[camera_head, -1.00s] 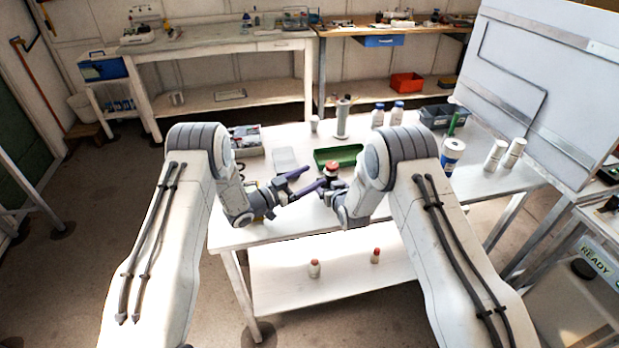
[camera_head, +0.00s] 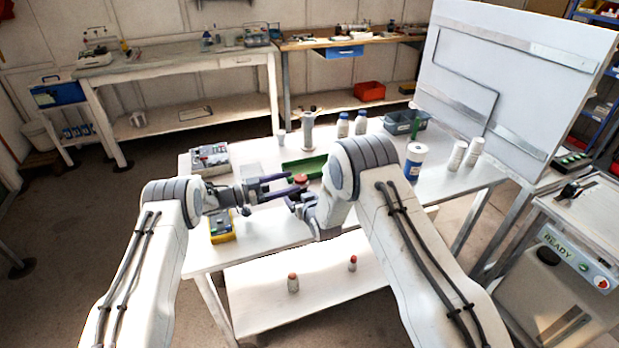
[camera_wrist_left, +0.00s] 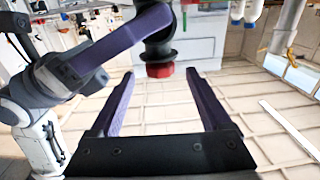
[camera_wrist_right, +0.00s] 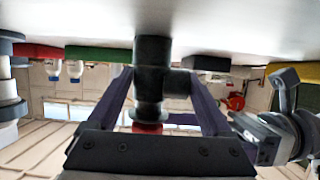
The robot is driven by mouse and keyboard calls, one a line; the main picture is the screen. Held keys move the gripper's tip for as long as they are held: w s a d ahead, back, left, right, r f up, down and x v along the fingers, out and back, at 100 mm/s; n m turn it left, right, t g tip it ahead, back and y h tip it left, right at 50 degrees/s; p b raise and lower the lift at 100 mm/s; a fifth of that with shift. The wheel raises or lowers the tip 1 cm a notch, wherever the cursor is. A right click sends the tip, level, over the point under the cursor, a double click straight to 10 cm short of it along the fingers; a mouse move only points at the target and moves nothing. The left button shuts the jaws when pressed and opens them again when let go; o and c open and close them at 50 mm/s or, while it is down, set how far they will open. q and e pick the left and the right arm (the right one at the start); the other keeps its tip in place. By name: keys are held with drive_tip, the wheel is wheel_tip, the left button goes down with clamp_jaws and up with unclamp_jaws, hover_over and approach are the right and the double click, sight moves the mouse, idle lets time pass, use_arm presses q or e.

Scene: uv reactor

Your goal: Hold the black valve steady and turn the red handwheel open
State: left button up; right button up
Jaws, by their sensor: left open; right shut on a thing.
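The red handwheel (camera_head: 300,179) sits on top of the black valve at the middle of the white table. In the left wrist view the handwheel (camera_wrist_left: 160,70) hangs below the black valve (camera_wrist_left: 158,42), beyond my left fingertips and between their lines. My left gripper (camera_head: 291,184) is open and level, its fingers pointing right at the handwheel. In the right wrist view the black valve (camera_wrist_right: 152,80) stands between the fingers of my right gripper (camera_wrist_right: 160,90), which is shut on it. The red handwheel (camera_wrist_right: 147,127) is partly hidden there by the gripper body.
A green tray (camera_head: 306,167) lies just behind the valve. A grey cylinder (camera_head: 308,132), blue-capped bottles (camera_head: 343,126), a blue-and-white container (camera_head: 415,161) and white bottles (camera_head: 474,151) stand farther back and right. A yellow device (camera_head: 222,228) lies below my left arm. A large white panel (camera_head: 460,50) stands right.

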use_arm(q)
drive_tip(key=x, duration=0.7)
drive_tip(key=shift+d, duration=0.3)
drive_tip(key=shift+f, duration=0.1)
clamp_jaws()
